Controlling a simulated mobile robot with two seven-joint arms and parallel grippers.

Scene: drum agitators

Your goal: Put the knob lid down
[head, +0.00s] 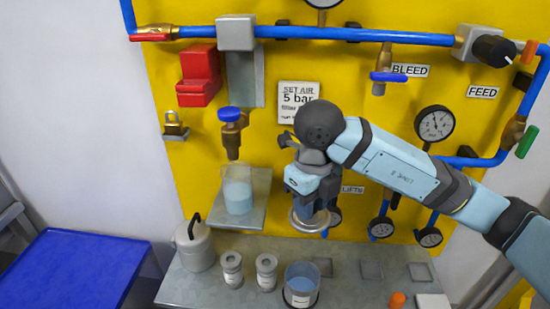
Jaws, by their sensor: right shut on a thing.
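The knob lid (309,222) is a grey metal disc below my right gripper (312,205) in the head view. The gripper points down and is shut on it, though the fingers hide its knob. The lid is in front of the yellow panel, above the back of the grey bench (212,287); I see no contact with the bench. An open clear cup with blue liquid (301,284) stands on the bench below and slightly left of the lid. My left gripper is not in view.
Two small grey canisters (232,270) and a larger can with a black handle (195,247) stand left of the cup. Square pads (371,269) and an orange piece (397,299) lie to the right. A glass beaker (238,189) sits on a shelf behind. Pipes and gauges cover the panel.

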